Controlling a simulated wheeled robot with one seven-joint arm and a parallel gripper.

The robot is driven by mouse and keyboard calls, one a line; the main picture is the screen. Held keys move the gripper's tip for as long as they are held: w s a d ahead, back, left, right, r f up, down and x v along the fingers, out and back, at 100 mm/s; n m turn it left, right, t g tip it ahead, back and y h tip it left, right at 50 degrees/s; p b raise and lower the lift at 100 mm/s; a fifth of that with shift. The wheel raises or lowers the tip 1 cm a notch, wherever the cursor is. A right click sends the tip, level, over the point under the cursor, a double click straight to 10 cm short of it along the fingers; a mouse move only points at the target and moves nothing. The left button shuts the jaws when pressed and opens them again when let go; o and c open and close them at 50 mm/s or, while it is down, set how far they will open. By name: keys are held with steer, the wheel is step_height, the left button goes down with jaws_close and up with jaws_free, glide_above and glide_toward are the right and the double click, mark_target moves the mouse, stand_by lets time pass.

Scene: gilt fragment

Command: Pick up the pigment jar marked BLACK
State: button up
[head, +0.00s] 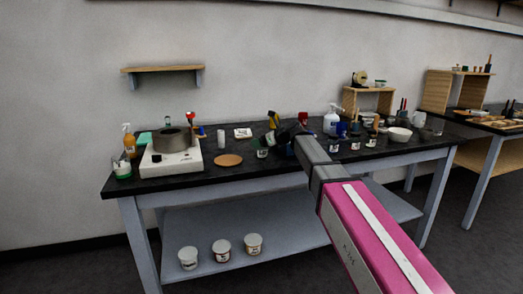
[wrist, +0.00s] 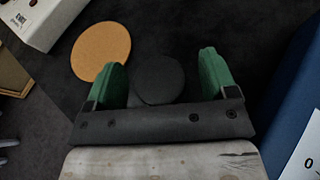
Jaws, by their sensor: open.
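In the wrist view a dark round top (wrist: 160,80), perhaps a jar's lid, lies between the green fingertips of my gripper (wrist: 166,78). The fingers are apart, with a gap showing on the left. No marking is readable on it. In the head view a small jar with a white label (head: 262,154) stands right of the cork disc, close to the end of my arm. More small labelled jars stand to the right, one of them here (head: 355,146). The labels are too small to read, so I cannot tell which is BLACK. My arm hides part of the table.
The cork disc (head: 228,160) lies flat beside the white hotplate (head: 170,160), which carries a metal pot (head: 173,138). A pump bottle (head: 331,122) and a white bowl (head: 399,135) stand to the right. White tubs (head: 221,248) sit on the lower shelf.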

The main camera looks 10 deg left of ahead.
steer(key=c, duration=1.1)
